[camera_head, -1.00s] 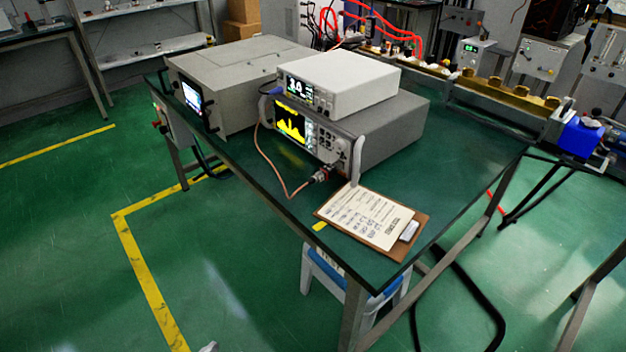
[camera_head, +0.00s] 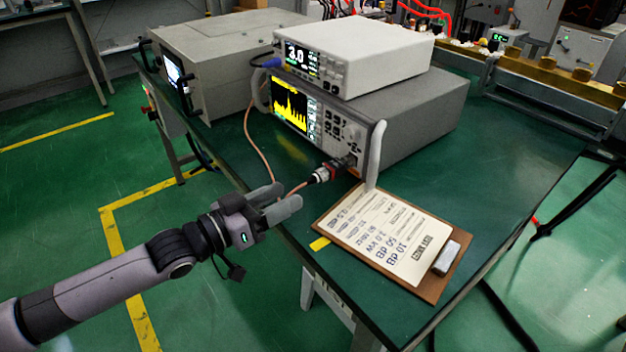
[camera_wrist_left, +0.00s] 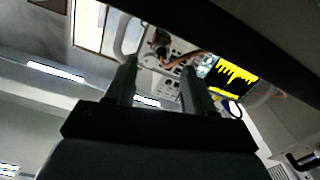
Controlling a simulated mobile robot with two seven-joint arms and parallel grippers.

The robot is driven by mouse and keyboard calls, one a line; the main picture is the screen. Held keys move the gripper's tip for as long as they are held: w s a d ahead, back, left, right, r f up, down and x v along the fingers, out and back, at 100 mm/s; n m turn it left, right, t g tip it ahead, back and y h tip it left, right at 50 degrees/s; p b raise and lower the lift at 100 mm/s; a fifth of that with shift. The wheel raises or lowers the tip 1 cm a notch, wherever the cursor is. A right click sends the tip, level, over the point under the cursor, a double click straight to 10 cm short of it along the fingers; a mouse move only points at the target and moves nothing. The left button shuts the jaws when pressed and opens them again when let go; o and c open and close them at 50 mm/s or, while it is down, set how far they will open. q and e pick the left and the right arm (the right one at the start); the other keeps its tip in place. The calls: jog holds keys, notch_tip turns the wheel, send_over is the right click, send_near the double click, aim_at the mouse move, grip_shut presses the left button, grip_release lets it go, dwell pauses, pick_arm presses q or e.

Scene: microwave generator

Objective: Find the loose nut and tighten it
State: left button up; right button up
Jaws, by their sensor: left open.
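My left gripper (camera_head: 280,204) is open and empty at the near left edge of the green table, close to a copper-coloured cable (camera_head: 262,150). The cable runs to a dark connector with a reddish band (camera_head: 322,174) at the lower right of the spectrum analyzer front (camera_head: 318,125). The fingers point toward this connector, a short way off. In the left wrist view the open fingers (camera_wrist_left: 158,80) show with the connector (camera_wrist_left: 162,48) beyond them. A nut is too small to tell clearly. My right gripper is not in view.
A white instrument (camera_head: 350,55) sits on the analyzer. A clipboard with paper (camera_head: 385,230) lies at the table's front right. A grey box with a screen (camera_head: 225,70) stands at the back left.

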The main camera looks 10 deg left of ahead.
aim_at(306, 183)
pick_arm(q)
jog(key=shift+w+d+r, duration=0.1)
jog(key=shift+w+d, duration=0.1)
jog(key=shift+w, duration=0.3)
jog(key=shift+x, duration=3.1)
grip_shut()
